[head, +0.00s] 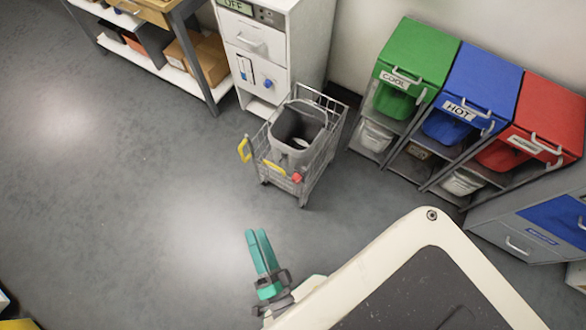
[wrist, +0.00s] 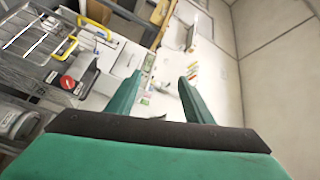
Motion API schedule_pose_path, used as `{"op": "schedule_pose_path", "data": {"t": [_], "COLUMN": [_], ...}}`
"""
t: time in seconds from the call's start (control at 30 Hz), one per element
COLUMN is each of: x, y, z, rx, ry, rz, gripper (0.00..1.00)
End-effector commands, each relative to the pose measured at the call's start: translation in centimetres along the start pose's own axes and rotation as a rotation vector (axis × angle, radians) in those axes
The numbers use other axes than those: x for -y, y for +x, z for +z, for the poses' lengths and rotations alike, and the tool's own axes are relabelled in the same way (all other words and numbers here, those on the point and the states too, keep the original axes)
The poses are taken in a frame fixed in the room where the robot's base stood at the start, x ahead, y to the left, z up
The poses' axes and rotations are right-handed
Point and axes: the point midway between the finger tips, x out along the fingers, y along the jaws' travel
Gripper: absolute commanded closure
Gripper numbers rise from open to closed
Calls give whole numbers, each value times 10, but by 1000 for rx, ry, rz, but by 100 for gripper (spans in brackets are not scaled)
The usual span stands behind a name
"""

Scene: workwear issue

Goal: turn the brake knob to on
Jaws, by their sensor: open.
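The brake knob (head: 297,178) is a small red knob on the near right corner of the grey wire cart (head: 318,170). In the wrist view the red knob (wrist: 67,82) is at the left, beside a dark plate; its setting is too small to read. My gripper (head: 257,233) has teal fingers and is on the near side of the cart, below and left of the knob in the head view, apart from it. In the wrist view my gripper (wrist: 161,78) is open, with nothing between its fingers.
Green (head: 425,50), blue (head: 480,75) and red (head: 548,105) bins stand at right.

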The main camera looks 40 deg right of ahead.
Motion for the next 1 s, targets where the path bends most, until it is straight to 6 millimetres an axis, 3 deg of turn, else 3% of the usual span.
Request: {"op": "schedule_pose_path", "data": {"t": [0.2,0.5,0.73,1.0], "x": [-69,-170,-220,-237], "y": [45,92,107,112], "z": [0,-5,-9,-16], "rx": [-251,-631,-859,-942], "ry": [626,1343,1643,1732], "rz": [-56,-253,-460,-563], "gripper": [53,53,53,53]}}
